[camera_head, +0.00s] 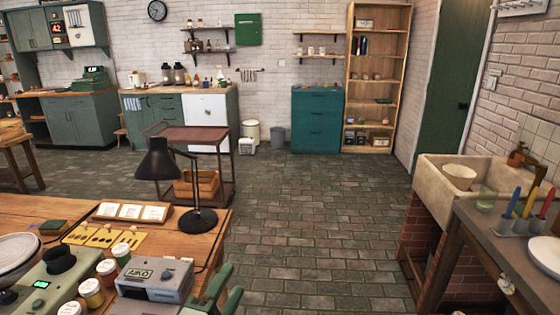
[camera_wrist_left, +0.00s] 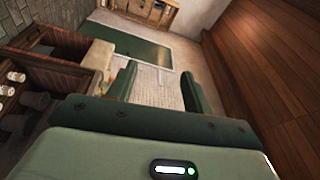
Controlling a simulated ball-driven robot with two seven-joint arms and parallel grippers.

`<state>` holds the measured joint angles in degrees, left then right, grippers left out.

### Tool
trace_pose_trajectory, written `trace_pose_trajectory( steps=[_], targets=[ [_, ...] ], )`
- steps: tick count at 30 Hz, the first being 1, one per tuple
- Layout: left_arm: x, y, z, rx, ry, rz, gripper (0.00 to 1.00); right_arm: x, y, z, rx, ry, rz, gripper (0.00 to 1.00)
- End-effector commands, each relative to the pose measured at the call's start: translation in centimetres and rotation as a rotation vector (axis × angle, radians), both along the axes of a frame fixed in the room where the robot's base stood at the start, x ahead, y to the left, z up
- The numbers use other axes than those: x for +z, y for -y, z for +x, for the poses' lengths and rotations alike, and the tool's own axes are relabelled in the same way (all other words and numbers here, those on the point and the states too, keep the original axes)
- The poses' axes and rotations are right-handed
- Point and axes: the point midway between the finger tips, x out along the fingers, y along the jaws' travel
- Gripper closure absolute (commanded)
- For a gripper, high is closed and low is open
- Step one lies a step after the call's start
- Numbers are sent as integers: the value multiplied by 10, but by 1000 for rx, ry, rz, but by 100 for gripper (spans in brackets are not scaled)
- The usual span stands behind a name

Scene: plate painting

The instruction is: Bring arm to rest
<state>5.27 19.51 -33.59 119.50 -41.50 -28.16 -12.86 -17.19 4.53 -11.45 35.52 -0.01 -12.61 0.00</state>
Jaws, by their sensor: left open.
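My left gripper (camera_head: 222,287) shows at the bottom of the head view as two dark green fingers, just past the front right corner of the wooden table (camera_head: 210,238). It is beside the grey box-shaped device (camera_head: 153,280). In the left wrist view the two fingers of my left gripper (camera_wrist_left: 155,80) stand apart with nothing between them. A white plate (camera_head: 14,255) is at the far left of the wooden table, cut off by the picture's edge. My right gripper is not in view.
A black desk lamp (camera_head: 158,160) stands on the wooden table, with paint jars (camera_head: 91,292) at its front. On the right are a stone sink (camera_head: 432,180) and a counter with brushes (camera_head: 514,203) and a white plate (camera_head: 546,254). The paved floor (camera_head: 310,225) between is clear.

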Motion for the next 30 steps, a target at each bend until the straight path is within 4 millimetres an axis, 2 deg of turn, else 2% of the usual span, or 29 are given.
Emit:
trace_pose_trajectory(
  steps=[1, 3, 6, 9, 15, 19, 20, 25, 30],
  targets=[
    [-24, -36, -14, 151, -149, -96, 50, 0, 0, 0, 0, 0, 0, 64],
    [-55, -78, -35, 321, -322, -181, 50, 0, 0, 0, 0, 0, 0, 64],
    [-89, -119, -70, 498, -511, -247, 50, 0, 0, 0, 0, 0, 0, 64],
    [-113, -147, -105, 625, -656, -282, 50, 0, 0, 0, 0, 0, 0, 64],
    [-145, -185, -174, 819, -888, -305, 50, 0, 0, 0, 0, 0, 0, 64],
    [-156, -204, -219, 925, -1020, -302, 50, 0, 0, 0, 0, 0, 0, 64],
    [-166, -202, -219, 925, -1040, -304, 50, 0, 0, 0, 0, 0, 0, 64],
    [-235, -187, -216, 887, -1124, -329, 50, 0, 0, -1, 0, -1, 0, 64],
    [-311, -173, -228, 860, -1227, -370, 50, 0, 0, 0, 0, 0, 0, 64]
  ],
)
